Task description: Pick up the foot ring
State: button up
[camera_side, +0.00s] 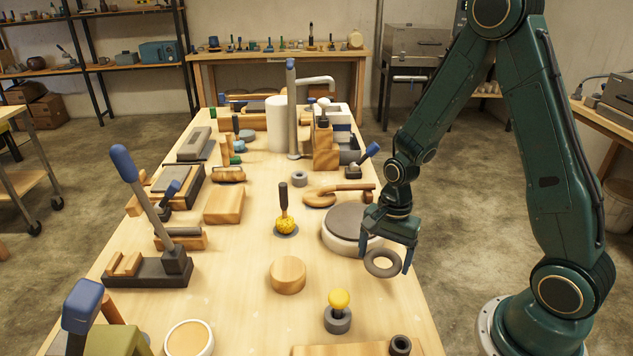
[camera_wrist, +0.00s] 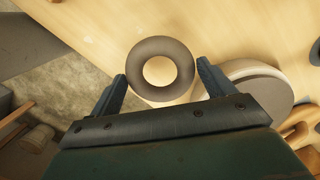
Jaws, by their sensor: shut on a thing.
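The foot ring (camera_side: 371,267) is a dark grey-brown ring with a wide round hole. My gripper (camera_side: 385,262) is shut on it, with one finger at each side of its outer rim. In the wrist view the foot ring (camera_wrist: 134,70) sits between the two fingertips of my gripper (camera_wrist: 161,71), with pale wood showing through its hole. In the side view it appears held above the table (camera_side: 240,320) near the right edge. How high it is above the surface is hard to tell.
A wide round wheel (camera_side: 349,222) with a dark top and pale side stands just behind my gripper. A wooden disc (camera_side: 288,275) and a yellow-knobbed piece (camera_side: 338,308) are to the left and front. A long-levered tool (camera_side: 150,220) stands far left. Bare tabletop lies between them.

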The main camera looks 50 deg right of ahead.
notch_tip(320, 180, up, 15)
dwell(0.5)
jog(key=shift+r, duration=0.1)
dwell(0.5)
send_near(354, 217)
jog(key=shift+a+r, duration=0.2)
jog(key=shift+r, duration=0.05)
dwell(0.3)
jog(key=shift+f, duration=0.3)
jog(key=shift+f, duration=1.65)
jog(key=shift+f, duration=0.8)
dwell(2.2)
